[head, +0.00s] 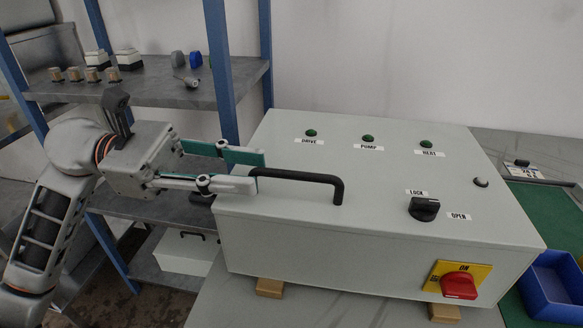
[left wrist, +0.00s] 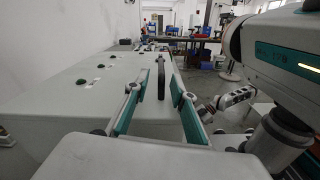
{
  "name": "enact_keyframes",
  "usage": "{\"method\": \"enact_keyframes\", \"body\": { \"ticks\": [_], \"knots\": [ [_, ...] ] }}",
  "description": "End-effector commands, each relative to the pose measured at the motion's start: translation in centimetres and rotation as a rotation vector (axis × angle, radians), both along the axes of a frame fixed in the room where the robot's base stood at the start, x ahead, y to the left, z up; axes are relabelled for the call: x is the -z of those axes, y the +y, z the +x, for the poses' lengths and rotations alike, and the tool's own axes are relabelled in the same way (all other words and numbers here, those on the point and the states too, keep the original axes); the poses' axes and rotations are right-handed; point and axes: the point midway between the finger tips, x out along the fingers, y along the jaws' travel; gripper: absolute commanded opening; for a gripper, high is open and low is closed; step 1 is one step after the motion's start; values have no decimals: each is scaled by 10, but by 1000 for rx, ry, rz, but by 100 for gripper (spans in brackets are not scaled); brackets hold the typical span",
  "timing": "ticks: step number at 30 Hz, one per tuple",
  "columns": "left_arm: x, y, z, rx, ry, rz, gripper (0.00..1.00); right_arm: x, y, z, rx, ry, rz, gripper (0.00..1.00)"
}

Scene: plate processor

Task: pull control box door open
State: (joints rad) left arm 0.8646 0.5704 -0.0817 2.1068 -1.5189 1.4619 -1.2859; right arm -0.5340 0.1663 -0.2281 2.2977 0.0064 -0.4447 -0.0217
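The control box (head: 300,225) is a light grey case with its door on top, which looks shut. A black bar handle (head: 338,188) stands on the door's left part. My left gripper (head: 258,171) is open at the handle's left end. In the left wrist view its two teal-padded fingers (left wrist: 162,88) stand on either side of the handle (left wrist: 160,72), with gaps visible. A black knob (head: 424,208) sits between LOCK and OPEN labels; I cannot tell its exact setting. A part of an arm at right in the left wrist view may be my right one; its fingers are not clear.
A red switch (head: 459,286) on a yellow plate is on the box's front. Wooden blocks (head: 270,287) support the box. A blue bin (head: 552,290) stands at the right. A blue-framed shelf (head: 160,85) with small items is behind my left arm.

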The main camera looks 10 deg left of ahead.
Motion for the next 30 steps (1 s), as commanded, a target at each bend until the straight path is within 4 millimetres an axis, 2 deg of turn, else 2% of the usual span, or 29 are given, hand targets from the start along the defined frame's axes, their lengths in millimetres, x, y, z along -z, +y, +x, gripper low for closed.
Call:
{"method": "enact_keyframes", "body": {
  "ticks": [1, 6, 12, 23, 26, 27, 30],
  "knots": [
    [-5, -8, -2, 4, -7, -3, 25, -2, -1, 1, 0, -3, -3, 40],
    [-5, -35, -2, 3, -7, -5, 25, -1, -4, -1, 1, 1, -12, 40],
    [-4, -58, -1, 2, -4, -3, 25, -1, -5, -1, 1, 3, -15, 40],
    [-2, -64, -1, -1, -2, -2, 25, 3, -6, -4, 0, 11, -19, 40],
    [-2, -64, -1, -1, -2, -2, 4, 4, -6, -4, 1, 12, -19, 40],
    [-2, -64, -1, -1, -2, -2, 0, 4, -6, -4, 1, 12, -19, 40],
    [-2, -64, -1, -1, -2, -2, 0, 4, -6, -4, 1, 12, -19, 40]
  ]
}}
